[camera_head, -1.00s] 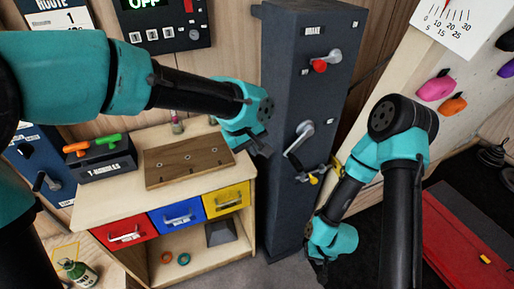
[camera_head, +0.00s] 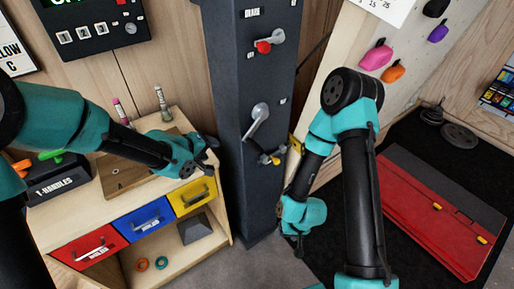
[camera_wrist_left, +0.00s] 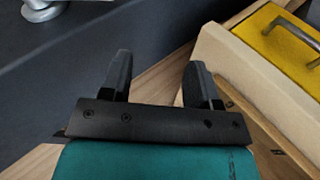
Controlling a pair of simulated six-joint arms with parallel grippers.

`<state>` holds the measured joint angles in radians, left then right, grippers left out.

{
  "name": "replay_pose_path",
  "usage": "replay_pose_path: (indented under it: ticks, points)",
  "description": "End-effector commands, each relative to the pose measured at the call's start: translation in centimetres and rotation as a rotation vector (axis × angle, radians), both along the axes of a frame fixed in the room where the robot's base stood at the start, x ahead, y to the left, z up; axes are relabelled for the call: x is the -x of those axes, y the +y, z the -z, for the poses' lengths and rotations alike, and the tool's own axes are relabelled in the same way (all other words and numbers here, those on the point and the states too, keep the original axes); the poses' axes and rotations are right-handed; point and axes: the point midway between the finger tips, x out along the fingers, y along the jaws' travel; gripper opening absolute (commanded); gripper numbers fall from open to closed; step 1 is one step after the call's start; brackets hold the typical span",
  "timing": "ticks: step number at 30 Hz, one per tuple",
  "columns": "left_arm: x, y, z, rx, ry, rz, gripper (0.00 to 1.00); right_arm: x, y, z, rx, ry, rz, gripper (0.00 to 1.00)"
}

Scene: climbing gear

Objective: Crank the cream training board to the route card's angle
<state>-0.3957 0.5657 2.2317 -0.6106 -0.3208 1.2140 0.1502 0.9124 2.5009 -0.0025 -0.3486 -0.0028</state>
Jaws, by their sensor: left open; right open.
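The cream training board (camera_head: 408,62) stands at the right behind the dark column, with coloured holds on it. The white angle scale (camera_head: 385,8) is cut off at the top of the head view. The dark column (camera_head: 259,100) carries a red-knobbed brake lever (camera_head: 264,47) and a grey crank (camera_head: 257,122) with a yellow-tipped handle (camera_head: 275,160). My left gripper (camera_head: 212,152) is open and empty above the bench's right end, left of the column; its fingers show in the left wrist view (camera_wrist_left: 163,82). My right gripper (camera_head: 298,243) is open, low in front of the column's right side, apart from the crank.
A wooden bench holds a wooden board (camera_head: 120,172) and a T-handles box (camera_head: 58,184). Below are red (camera_head: 92,247), blue (camera_head: 143,219) and yellow (camera_head: 192,196) drawers. A red mat (camera_head: 430,215) lies on the black floor at right.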

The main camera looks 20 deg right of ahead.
Motion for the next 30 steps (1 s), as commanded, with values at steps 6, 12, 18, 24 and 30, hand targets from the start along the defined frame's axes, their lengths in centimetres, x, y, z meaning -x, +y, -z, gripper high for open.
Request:
replay_pose_path:
  ticks: [6,12,18,24,30]
  points:
    - [1.3,0.4,2.5,0.209,-0.049,0.059,0.56,0.0,0.0,0.0,0.0,0.0,0.0,0.58]
    - [3.8,0.8,3.3,0.445,-0.062,0.111,0.56,0.0,0.0,0.0,0.0,0.0,0.0,0.58]
    - [6.4,1.5,3.0,0.666,-0.054,0.141,0.56,0.0,0.0,0.0,0.0,0.0,0.0,0.58]
    - [7.3,1.8,2.6,0.745,-0.051,0.151,0.56,0.0,0.0,0.0,0.0,0.0,0.0,0.58]
    - [7.2,1.8,2.6,0.744,-0.051,0.151,0.56,0.0,0.0,0.0,0.0,0.0,0.0,0.58]
